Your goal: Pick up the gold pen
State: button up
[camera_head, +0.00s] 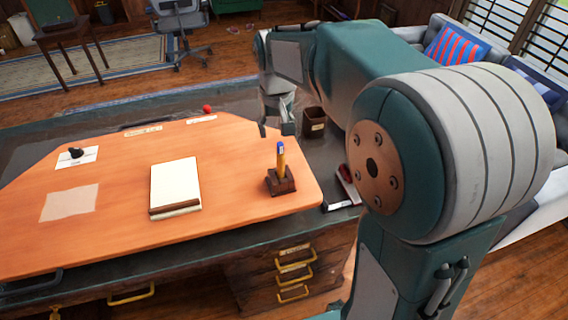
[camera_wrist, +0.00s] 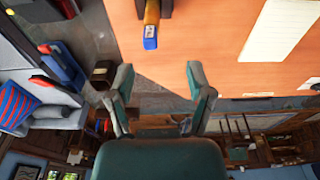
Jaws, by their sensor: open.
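The gold pen (camera_head: 281,162) stands upright in a small dark wooden holder (camera_head: 280,186) near the right end of the orange desk top. Its upper end is blue. In the wrist view, the pen (camera_wrist: 151,14) shows at the top centre, with its blue end (camera_wrist: 150,43) pointing toward my gripper. My gripper (camera_head: 277,129) is above the desk, beyond the pen in the head view. Its two fingers (camera_wrist: 158,76) are spread apart with nothing between them, and they do not touch the pen. The pen's lower part is hidden in the holder.
A notepad (camera_head: 175,184) lies left of the holder. A dark square cup (camera_head: 314,122) stands beyond it, to the right. A red and dark stapler-like object (camera_head: 347,184) lies at the desk's right end. A small red ball (camera_head: 207,109) is at the far edge.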

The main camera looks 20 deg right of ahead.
aim_at(283, 143)
jog(key=f, duration=0.1)
jog(key=d+f, duration=0.1)
jog(key=f, duration=0.3)
jog(key=shift+w+d+f, duration=0.1)
jog(key=shift+d, duration=0.3)
jog(key=f, duration=0.3)
jog(key=shift+w+a+f, duration=0.1)
jog(key=shift+a+f, duration=0.1)
jog(key=shift+a, duration=0.1)
jog(key=shift+a+f, duration=0.15)
jog(key=shift+a, duration=0.15)
jog(key=shift+d, duration=0.4)
grip_shut()
